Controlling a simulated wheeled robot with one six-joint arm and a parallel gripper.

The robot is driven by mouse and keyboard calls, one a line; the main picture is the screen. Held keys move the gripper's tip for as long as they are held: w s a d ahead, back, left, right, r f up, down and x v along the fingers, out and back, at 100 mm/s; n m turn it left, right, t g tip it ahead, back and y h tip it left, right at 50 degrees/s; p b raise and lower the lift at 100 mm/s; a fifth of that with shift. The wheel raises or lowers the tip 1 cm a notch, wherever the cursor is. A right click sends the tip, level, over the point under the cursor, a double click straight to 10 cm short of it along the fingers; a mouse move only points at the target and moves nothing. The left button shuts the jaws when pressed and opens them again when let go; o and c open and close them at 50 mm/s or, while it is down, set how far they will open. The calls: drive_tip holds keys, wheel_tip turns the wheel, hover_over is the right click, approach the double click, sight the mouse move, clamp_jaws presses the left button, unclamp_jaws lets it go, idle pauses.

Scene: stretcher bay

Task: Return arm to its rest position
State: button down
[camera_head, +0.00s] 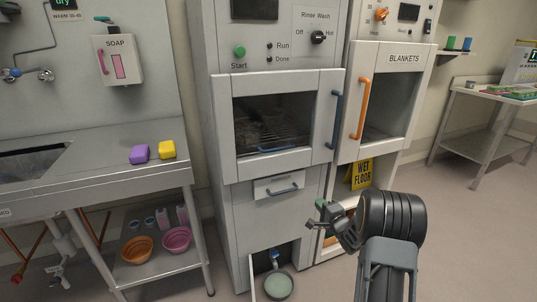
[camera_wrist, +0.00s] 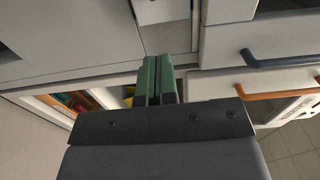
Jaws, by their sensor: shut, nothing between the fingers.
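My gripper (camera_head: 322,205) is at the end of my dark arm, at the lower middle right of the head view, in front of the washer and the blanket cabinet. In the wrist view its green fingers (camera_wrist: 155,80) are closed together with nothing between them. The arm is bent, with a thick black ribbed joint behind the gripper. The gripper is in front of the cabinets and appears to touch nothing, though its exact gap to them is hard to tell.
The rinse-wash machine (camera_head: 222,130) has a closed glass door, and a small open bay below holds a green round bowl (camera_head: 278,285). The blankets cabinet (camera_head: 420,75) is at right. A yellow wet floor sign (camera_head: 362,174) stands low behind my arm. Open floor (camera_head: 470,220) lies at right.

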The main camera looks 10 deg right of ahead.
drive_tip(key=s+d+f+n+g+h, duration=0.3)
drive_tip(key=d+f+n+g+h, duration=0.15)
drive_tip(key=f, duration=0.35)
drive_tip(key=s+a+r+n+g+h+p, duration=0.1)
drive_tip(key=s+r+n+g+h+p, duration=0.15)
drive_tip(key=s+g, duration=0.35)
drive_tip(key=s+a+r+n+g+y+p, duration=0.1)
drive_tip(key=s+a+r+n+p, duration=0.2)
drive_tip(key=r, duration=0.9)
drive_tip(key=s+a+r+n+g+y+p, duration=0.1)
drive_tip(key=s+a+r+n+p, duration=0.2)
drive_tip(key=s+a+r+p, duration=0.6)
drive_tip(key=s+a+r+n+g+y+p, duration=0.1)
drive_tip(key=s+a+r+p, duration=0.6)
drive_tip(key=r, duration=0.8)
drive_tip(key=s+n+p, duration=0.1)
drive_tip(key=s, duration=0.1)
drive_tip(key=shift+s+n, duration=0.4)
drive_tip(key=shift+r+g, duration=0.1)
drive_tip(key=shift+g, duration=0.15)
